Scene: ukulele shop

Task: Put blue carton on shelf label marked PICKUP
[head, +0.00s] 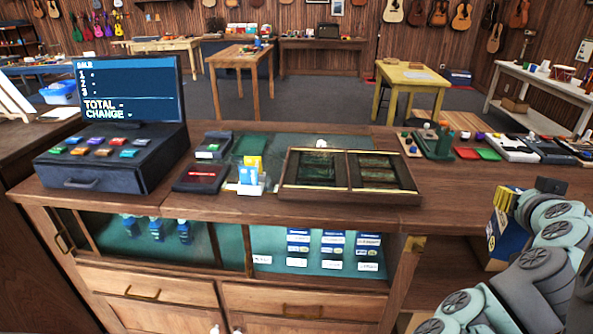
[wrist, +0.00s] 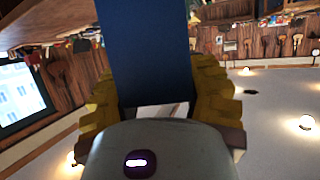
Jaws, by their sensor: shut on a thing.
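A blue carton (head: 510,241) with a pale print shows at the right in the head view, beside the right end of the wooden counter. In the wrist view the blue carton (wrist: 145,50) stands between the yellow fingers. My gripper (head: 503,202) is shut on it; the fingers also show in the wrist view (wrist: 155,95). The gripper partly hides the carton in the head view. Small white labels (head: 263,259) show behind the glass of the counter, but their words are too small to read. I cannot make out a label marked PICKUP.
The wooden counter (head: 225,207) carries a dark cash register (head: 110,155), a yellow-and-blue card holder (head: 251,178), and a divided wooden tray (head: 345,188). Several small goods lie on its right part. Yellow table (head: 410,75) and white table (head: 540,88) stand behind; grey floor lies between.

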